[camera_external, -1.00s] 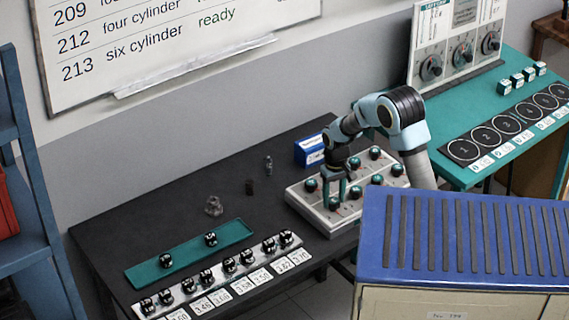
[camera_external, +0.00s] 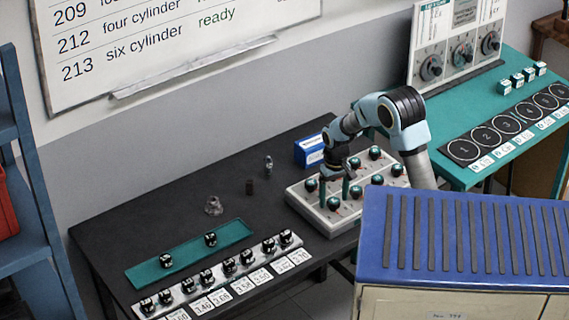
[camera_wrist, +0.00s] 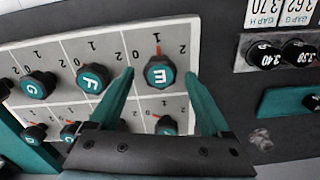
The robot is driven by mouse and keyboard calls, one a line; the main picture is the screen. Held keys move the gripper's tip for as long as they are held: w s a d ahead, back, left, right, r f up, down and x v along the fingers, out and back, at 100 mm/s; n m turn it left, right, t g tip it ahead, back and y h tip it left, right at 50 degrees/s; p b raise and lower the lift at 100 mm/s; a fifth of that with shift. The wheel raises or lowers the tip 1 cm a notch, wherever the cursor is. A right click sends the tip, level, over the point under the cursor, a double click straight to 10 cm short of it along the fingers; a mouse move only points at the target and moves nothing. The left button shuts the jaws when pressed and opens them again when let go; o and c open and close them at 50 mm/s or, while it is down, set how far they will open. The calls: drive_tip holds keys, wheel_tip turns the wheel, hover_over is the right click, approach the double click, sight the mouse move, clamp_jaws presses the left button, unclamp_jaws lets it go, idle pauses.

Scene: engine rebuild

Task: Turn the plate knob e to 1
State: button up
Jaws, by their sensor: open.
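The knob plate (camera_external: 318,223) is a pale panel with two rows of dark knobs with teal caps. Plate knob E (camera_wrist: 160,72) is at the panel's end in the wrist view. Its red pointer stands straight up in that picture, towards what looks like the 1, between the 0 on the left and the 2 on the right. My gripper (camera_wrist: 160,80) is open, with one teal finger on either side of knob E; I cannot tell whether they touch it. In the external view, my gripper (camera_external: 334,194) is low over the plate's near-left end.
Knob F (camera_wrist: 93,78) and knob G (camera_wrist: 38,84) sit beside E. A blue box (camera_external: 309,150) stands behind the plate. A teal tray (camera_external: 188,254) and a row of black knobs with gap labels lie left. The dark bench between is mostly clear.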

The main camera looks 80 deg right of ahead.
sight(334, 200)
wheel_tip(334, 200, up, 10)
drive_tip(key=b, duration=0.1)
drive_tip(key=shift+r+b, duration=0.25)
drive_tip(key=shift+b, duration=0.05)
idle(0.3)
drive_tip(key=w+a+f+n, duration=0.2)
drive_tip(key=a+f, duration=0.1)
drive_tip(key=a, duration=0.5)
drive_tip(key=w+a+f+n, duration=0.2)
drive_tip(key=a+n, duration=0.1)
drive_tip(key=a, duration=0.6)
drive_tip(key=s+a+f+n, duration=0.2)
drive_tip(key=a, duration=0.6)
drive_tip(key=s+a+f+n+t, duration=0.1)
drive_tip(key=s+a+f+n, duration=0.2)
drive_tip(key=a, duration=0.4)
drive_tip(key=shift+a+f+t, duration=0.2)
drive_tip(key=shift+a+t, duration=0.1)
drive_tip(key=shift+a, duration=0.05)
drive_tip(key=shift+w, duration=0.1)
idle(0.4)
